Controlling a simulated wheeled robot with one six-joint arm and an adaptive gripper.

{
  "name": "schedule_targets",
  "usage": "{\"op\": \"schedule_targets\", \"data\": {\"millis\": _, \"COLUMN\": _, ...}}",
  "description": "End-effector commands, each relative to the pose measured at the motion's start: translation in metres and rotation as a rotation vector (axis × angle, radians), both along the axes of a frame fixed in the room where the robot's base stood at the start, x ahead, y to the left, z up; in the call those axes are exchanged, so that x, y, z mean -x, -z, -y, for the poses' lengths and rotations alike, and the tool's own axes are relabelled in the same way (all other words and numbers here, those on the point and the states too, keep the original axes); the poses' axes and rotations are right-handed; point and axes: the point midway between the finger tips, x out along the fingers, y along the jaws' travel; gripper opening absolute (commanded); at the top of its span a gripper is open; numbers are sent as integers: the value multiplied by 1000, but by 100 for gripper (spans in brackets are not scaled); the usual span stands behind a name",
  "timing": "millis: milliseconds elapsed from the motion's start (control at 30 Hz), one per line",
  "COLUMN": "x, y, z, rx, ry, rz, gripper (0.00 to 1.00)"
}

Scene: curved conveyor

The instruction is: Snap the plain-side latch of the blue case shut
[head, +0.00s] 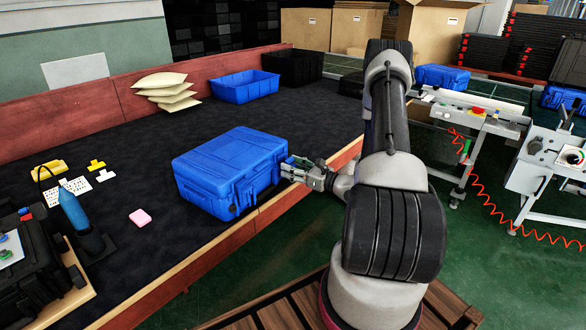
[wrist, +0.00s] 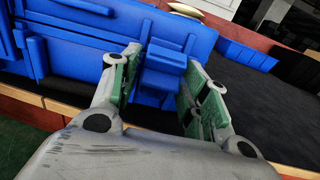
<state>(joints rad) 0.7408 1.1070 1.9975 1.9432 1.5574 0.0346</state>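The blue case (head: 228,168) lies flat on the dark table near its front edge, with its lid down. My gripper (head: 289,167) is at the case's right end, level with its side. In the wrist view the blue latch block (wrist: 165,68) stands out from the case wall, between the green-padded fingers of my gripper (wrist: 161,75). The fingers are apart, one on each side of the block. The left finger looks close to it, and a gap shows on the right. I cannot tell whether they touch it or whether the latch is fully closed.
Stacked pale bags (head: 165,90), a blue bin (head: 244,86) and a black bin (head: 293,67) stand behind. The table between is clear.

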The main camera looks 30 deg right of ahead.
Motion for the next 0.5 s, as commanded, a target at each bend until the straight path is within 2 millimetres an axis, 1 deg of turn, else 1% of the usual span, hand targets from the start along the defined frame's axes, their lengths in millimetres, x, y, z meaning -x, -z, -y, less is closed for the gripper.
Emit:
{"op": "schedule_targets", "data": {"millis": 33, "x": 0, "y": 0, "z": 0, "rx": 0, "ry": 0, "rz": 0, "gripper": 30}}
{"op": "schedule_targets", "data": {"millis": 200, "x": 0, "y": 0, "z": 0, "rx": 0, "ry": 0, "rz": 0, "gripper": 0}}
{"op": "schedule_targets", "data": {"millis": 367, "x": -1, "y": -2, "z": 0, "rx": 8, "ry": -1, "rz": -15, "gripper": 0}}
{"op": "schedule_targets", "data": {"millis": 500, "x": -5, "y": -8, "z": -2, "rx": 51, "ry": -2, "rz": -95, "gripper": 0}}
